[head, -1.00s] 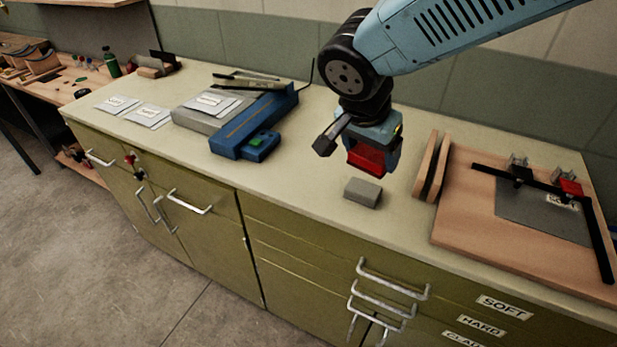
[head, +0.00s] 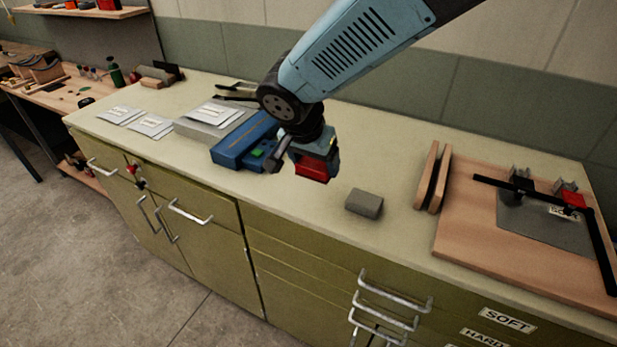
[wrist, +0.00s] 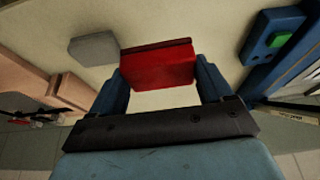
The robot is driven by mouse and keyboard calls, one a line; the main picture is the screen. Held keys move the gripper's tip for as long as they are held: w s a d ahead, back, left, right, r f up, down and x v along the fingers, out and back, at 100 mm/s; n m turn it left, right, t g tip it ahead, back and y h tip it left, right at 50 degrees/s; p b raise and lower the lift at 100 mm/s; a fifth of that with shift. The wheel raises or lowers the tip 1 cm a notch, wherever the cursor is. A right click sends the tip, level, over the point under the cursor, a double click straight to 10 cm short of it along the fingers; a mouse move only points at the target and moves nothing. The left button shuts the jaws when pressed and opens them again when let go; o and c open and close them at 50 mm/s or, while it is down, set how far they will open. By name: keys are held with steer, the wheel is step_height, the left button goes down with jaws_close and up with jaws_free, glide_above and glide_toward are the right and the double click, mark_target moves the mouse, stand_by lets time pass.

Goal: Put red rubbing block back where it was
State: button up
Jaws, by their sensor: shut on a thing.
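The red rubbing block (head: 313,168) is held between the fingers of my gripper (head: 314,160), above the countertop. In the wrist view the red block (wrist: 158,66) sits between the two blue fingers of my gripper (wrist: 160,78). In the head view my gripper is left of a grey block (head: 364,203) that lies on the counter, and right of the blue tool with a green button (head: 240,143). The grey block also shows in the wrist view (wrist: 94,48), beside the red block and apart from it.
A wooden board (head: 470,240) with a black frame and grey sheet lies at the right. Wooden pieces (head: 432,178) stand at its left edge. Papers (head: 150,125) lie at the left of the counter (head: 300,205). The counter around the grey block is clear.

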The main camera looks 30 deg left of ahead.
mark_target(303, 160)
steer(key=a+f, duration=0.1)
steer(key=w+a+f, duration=0.1)
steer(key=f, duration=0.1)
steer(key=w+a+f, duration=0.1)
steer(key=f, duration=0.1)
steer(key=shift+w+a+f, duration=0.1)
steer(key=shift+w, duration=0.15)
steer(key=shift+f, duration=1.35)
steer(key=shift+f, duration=0.1)
steer(key=o, duration=0.9)
steer(key=v, duration=1.2)
